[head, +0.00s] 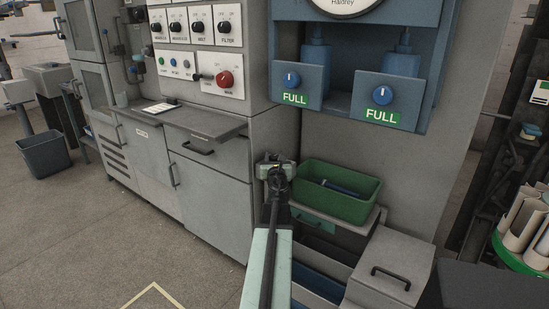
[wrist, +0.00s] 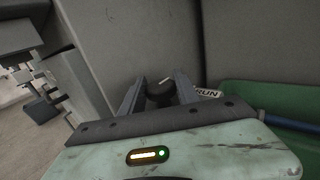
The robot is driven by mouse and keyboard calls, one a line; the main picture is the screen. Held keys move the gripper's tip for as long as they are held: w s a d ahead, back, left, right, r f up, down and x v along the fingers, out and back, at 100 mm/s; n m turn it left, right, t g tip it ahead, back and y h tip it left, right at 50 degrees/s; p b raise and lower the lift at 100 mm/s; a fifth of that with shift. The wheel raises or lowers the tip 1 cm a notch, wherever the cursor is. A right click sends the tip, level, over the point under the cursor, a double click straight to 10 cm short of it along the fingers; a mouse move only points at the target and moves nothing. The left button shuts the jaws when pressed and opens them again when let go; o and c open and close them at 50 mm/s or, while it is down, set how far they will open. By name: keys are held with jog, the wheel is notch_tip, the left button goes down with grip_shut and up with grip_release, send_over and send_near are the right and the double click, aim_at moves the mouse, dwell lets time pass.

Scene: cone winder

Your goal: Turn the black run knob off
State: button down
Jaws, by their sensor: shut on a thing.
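The black run knob (wrist: 160,93) shows in the wrist view between the two fingers of my gripper (wrist: 157,84). A short pale mark on the knob runs at a slant. My gripper is shut on the knob, with a finger on either side. A white label reading RUN (wrist: 207,92) is just right of the knob, partly hidden by a finger. In the head view my gripper (head: 272,165) is low in front of the grey machine, just left of the green tray. The knob cannot be made out in the head view behind my gripper.
The green tray (head: 310,190) holds a blue item and stands close to the right of my gripper. An open drawer (head: 305,222) lies below it. A grey box with a handle (head: 388,270) stands at the lower right.

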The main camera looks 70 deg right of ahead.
aim_at(275, 159)
jog(key=shift+s+n+t+y, duration=0.1)
jog(key=shift+n+t+y, duration=0.4)
jog(key=shift+t, duration=0.4)
jog(key=c, duration=0.9)
grip_release()
jog(key=v, duration=0.7)
jog(key=shift+s+a, duration=0.2)
jog(key=shift+a, duration=0.1)
